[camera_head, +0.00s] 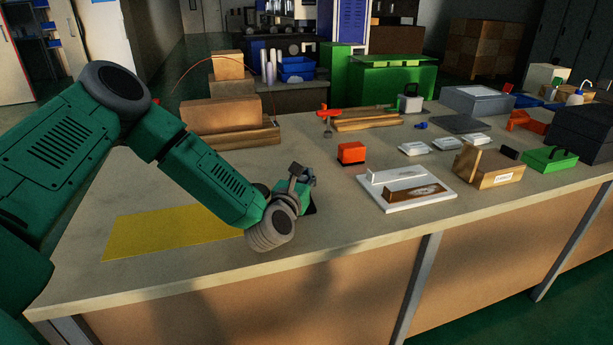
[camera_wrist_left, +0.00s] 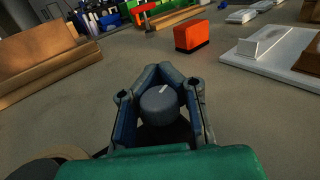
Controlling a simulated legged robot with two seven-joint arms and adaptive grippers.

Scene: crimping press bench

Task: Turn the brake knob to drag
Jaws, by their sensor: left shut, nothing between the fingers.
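The knob (camera_wrist_left: 160,106) is a dark grey round cap with a short white pointer mark, in the middle of the left wrist view. The pointer slants up and to the right there. My left gripper (camera_head: 302,174) is low over the bench, and its fingers (camera_wrist_left: 161,70) are shut with nothing between the tips. The finger links frame the knob in the wrist view; I cannot tell whether they touch it. In the head view the arm and gripper hide the knob; only a dark edge (camera_head: 311,209) shows beside the gripper. No drag marking is readable. My right gripper is out of view.
A yellow mat (camera_head: 165,232) lies left of the gripper on the bench (camera_head: 330,240). An orange block (camera_head: 351,153) and a white board (camera_head: 430,203) with parts on it stand to the right. Cardboard boxes (camera_head: 222,115) stand behind. The bench around the gripper is mostly bare.

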